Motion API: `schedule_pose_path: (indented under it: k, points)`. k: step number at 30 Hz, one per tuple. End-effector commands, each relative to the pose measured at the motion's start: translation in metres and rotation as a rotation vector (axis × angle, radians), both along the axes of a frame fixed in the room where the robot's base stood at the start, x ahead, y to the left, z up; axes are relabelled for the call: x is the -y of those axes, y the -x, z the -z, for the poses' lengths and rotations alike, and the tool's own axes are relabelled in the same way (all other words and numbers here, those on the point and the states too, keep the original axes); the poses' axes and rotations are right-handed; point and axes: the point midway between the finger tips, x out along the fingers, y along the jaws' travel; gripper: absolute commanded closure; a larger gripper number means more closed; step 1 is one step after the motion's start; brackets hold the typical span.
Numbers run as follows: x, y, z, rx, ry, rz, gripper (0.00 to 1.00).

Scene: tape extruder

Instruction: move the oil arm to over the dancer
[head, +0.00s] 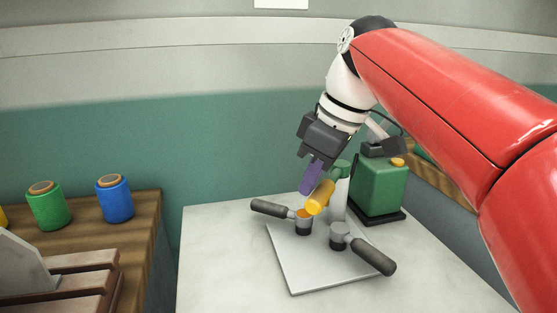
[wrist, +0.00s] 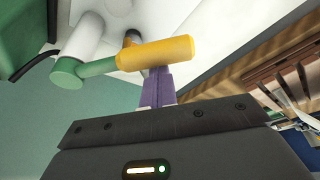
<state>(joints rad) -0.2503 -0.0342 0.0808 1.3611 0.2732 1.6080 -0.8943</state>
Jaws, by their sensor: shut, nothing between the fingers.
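The oil arm appears to be the green-jointed arm with a yellow cylinder (head: 319,197) on a pale post above the grey plate. The yellow cylinder tilts down close above the left cup (head: 304,225), which has a dark handle and orange at its top. A second cup (head: 340,237) with a dark handle stands to the right. I cannot tell which part is the dancer. My gripper (head: 310,188) is shut, its purple fingers beside the yellow cylinder. In the wrist view the fingertips (wrist: 158,72) meet the yellow cylinder (wrist: 155,52); contact is unclear.
A green tank (head: 378,188) on a black base stands behind the plate, to the right. Green (head: 48,206) and blue (head: 115,199) spools stand on a wooden bench at left. The pale tabletop left of the plate (head: 310,268) is clear.

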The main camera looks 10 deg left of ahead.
Motion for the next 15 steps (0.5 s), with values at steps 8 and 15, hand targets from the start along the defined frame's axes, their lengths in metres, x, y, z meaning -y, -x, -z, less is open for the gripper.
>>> schedule_pose_path:
  k: [8,15]
  points:
    - [0.022,0.009,0.000,0.001,0.001,0.011,1.00]
    - [0.034,0.011,0.000,0.000,0.001,0.012,1.00]
